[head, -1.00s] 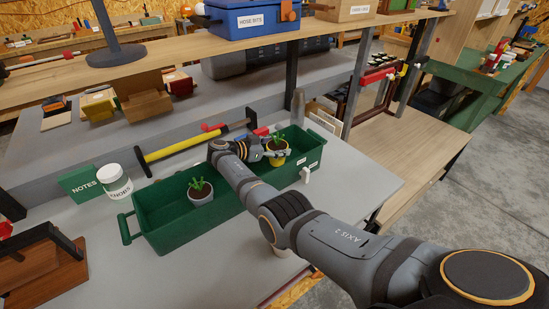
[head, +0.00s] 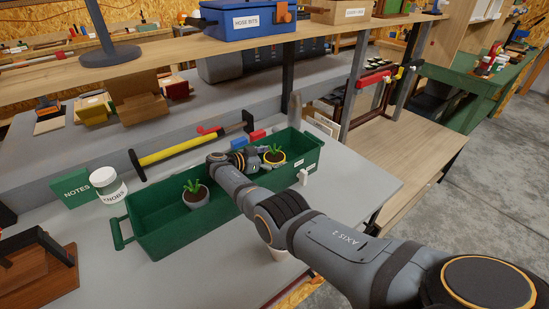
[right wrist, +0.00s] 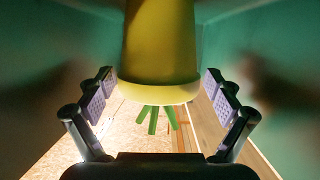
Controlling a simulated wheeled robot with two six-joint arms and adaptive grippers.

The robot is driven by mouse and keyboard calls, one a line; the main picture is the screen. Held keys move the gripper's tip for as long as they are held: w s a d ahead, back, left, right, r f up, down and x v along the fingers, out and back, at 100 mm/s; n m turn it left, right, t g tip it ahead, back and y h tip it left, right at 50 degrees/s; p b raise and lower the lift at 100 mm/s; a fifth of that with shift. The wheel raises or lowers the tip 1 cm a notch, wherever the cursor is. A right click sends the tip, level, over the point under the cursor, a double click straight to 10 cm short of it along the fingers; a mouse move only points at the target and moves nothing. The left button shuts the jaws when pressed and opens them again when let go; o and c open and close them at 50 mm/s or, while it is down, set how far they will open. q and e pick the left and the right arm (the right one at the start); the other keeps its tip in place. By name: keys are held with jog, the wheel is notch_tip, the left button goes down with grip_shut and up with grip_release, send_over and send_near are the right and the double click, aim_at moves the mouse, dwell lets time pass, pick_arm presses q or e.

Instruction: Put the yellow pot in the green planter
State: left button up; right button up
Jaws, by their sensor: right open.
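The yellow pot (head: 283,161), with a small green plant, is upright inside the right end of the long green planter (head: 170,238). Whether its base touches the planter floor is hidden. My right gripper (head: 262,161) reaches into the planter at the pot, its fingers partly hidden. In the right wrist view the yellow pot (right wrist: 160,50) is between the two spread fingers of my right gripper (right wrist: 160,95), with a gap on each side. The pot appears upside down there, between green walls. My left gripper is not in view.
A grey pot with a plant (head: 196,198) stands in the planter's left half. A white jar (head: 106,184) and green NOTES box (head: 73,188) are left of the planter. A yellow clamp (head: 180,150) lies behind it.

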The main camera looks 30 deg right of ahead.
jog(key=shift+r+p, duration=0.3)
jog(key=shift+p, duration=0.05)
jog(key=b+v, duration=0.2)
jog(key=v, duration=0.5)
jog(key=shift+a+f, duration=0.15)
jog(key=shift+a, duration=0.05)
